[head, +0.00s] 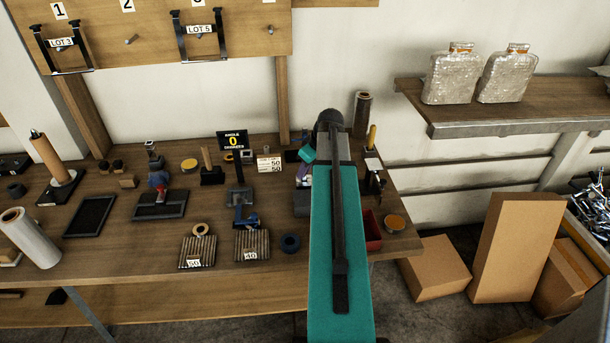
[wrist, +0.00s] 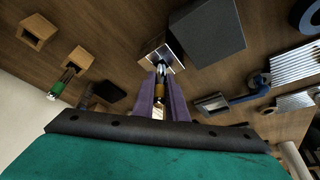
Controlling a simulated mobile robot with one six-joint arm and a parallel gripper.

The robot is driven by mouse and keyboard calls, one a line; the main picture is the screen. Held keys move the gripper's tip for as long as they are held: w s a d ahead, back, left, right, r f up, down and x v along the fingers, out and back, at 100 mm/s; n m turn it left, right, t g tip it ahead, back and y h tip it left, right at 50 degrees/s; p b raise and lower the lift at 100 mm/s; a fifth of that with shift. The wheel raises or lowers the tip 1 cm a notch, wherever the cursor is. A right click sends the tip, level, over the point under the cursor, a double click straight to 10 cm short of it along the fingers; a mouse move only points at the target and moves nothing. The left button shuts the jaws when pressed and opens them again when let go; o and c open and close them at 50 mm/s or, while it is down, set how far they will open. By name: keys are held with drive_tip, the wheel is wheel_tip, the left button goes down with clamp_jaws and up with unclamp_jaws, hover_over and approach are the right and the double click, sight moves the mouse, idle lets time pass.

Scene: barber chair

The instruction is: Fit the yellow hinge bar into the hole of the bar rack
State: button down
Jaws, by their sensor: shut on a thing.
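My gripper (wrist: 161,84) is shut on a slim bar with a yellow-gold band, which I take as the yellow hinge bar (wrist: 158,91). In the wrist view the bar stands between the two purple fingers, with a pale part at its lower end. Beyond its bright tip is a block with a shiny metal face, perhaps the bar rack (wrist: 153,54). The tip overlaps this face in the picture; I cannot tell whether it is inside a hole. In the head view my teal arm hides most of my gripper (head: 304,174), and the bar is not clear.
A large dark block (wrist: 208,32) adjoins the metal-faced block. Two wooden blocks with openings (wrist: 35,31) and a green-and-yellow piece (wrist: 66,80) are at left. A blue clamp (head: 245,215), slatted racks (head: 252,245) and a red bin (head: 373,230) are on the bench.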

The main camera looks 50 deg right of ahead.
drive_tip(key=shift+r, duration=0.15)
drive_tip(key=shift+r+b, duration=1.1)
drive_tip(key=shift+r, duration=3.75)
drive_tip(key=w+a+r, duration=0.1)
drive_tip(key=w+a, duration=0.5)
drive_tip(key=a, duration=0.5)
drive_tip(key=w+a+r, duration=0.1)
drive_tip(key=w+a, duration=0.6)
drive_tip(key=a, duration=0.5)
drive_tip(key=w+a+r, duration=0.1)
drive_tip(key=a, duration=1)
drive_tip(key=w+a+r+m, duration=0.1)
drive_tip(key=a, duration=1.1)
drive_tip(key=shift+w+r, duration=0.25)
drive_tip(key=shift+r, duration=0.15)
